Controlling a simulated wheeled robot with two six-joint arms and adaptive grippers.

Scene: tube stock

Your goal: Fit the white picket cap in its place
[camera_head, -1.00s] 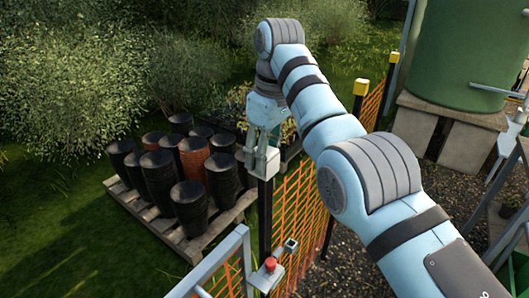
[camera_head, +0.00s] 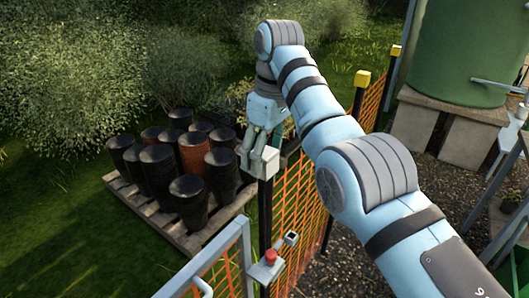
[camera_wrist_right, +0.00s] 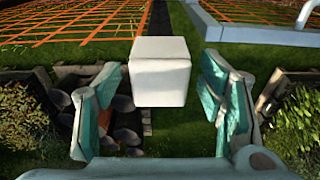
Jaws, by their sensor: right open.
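The white picket cap (camera_head: 264,164) sits at the top of a dark fence post (camera_head: 265,215) in the head view and looks level. In the right wrist view the cap (camera_wrist_right: 160,72) is a pale block between and beyond the fingers, with a gap on each side. My right gripper (camera_head: 257,150) is open, with its fingers close behind and above the cap. How far the cap is down on the post is hidden. My left gripper is not in view.
Other posts along the orange mesh fence (camera_head: 297,205) carry yellow caps (camera_head: 362,79). A grey gate frame with a red button (camera_head: 270,256) stands in front. A pallet (camera_head: 190,243) of black pots lies left. A green tank (camera_head: 460,55) stands at back right.

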